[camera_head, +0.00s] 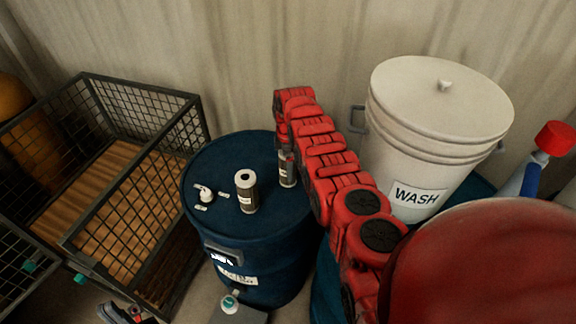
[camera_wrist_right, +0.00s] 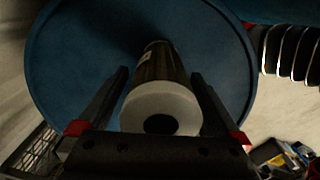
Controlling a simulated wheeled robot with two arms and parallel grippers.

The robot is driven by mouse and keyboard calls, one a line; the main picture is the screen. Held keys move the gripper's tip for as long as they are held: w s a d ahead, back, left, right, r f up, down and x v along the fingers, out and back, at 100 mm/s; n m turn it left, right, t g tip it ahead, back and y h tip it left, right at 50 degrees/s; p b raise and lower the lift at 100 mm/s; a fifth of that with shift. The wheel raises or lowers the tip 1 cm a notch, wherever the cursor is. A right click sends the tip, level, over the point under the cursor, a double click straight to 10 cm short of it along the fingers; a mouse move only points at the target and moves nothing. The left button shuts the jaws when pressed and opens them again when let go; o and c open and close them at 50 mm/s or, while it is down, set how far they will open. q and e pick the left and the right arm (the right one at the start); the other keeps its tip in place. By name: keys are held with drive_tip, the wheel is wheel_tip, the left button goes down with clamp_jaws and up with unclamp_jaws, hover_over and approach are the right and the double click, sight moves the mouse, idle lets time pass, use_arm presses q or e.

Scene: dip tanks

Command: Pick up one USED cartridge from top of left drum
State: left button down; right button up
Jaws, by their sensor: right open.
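The left blue drum (camera_head: 225,150) stands in the middle of the head view. On its top is an upright dark cartridge (camera_head: 246,196) with a pale top and a centre hole. A second cartridge (camera_head: 287,172) stands to its right, partly hidden by my red right arm. In the right wrist view, my right gripper (camera_wrist_right: 160,75) is open, with its fingers on either side of a cartridge (camera_wrist_right: 160,103) above the blue drum top (camera_wrist_right: 70,60).
Small white pieces (camera_head: 205,193) lie on the drum's left side. A wire-mesh crate (camera_head: 180,101) with a wooden floor stands to the left. A white bucket labelled WASH (camera_head: 440,90) stands at the back right. A bottle with a red cap (camera_head: 555,138) is at the far right.

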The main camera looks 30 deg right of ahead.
clamp_jaws()
idle(0.6)
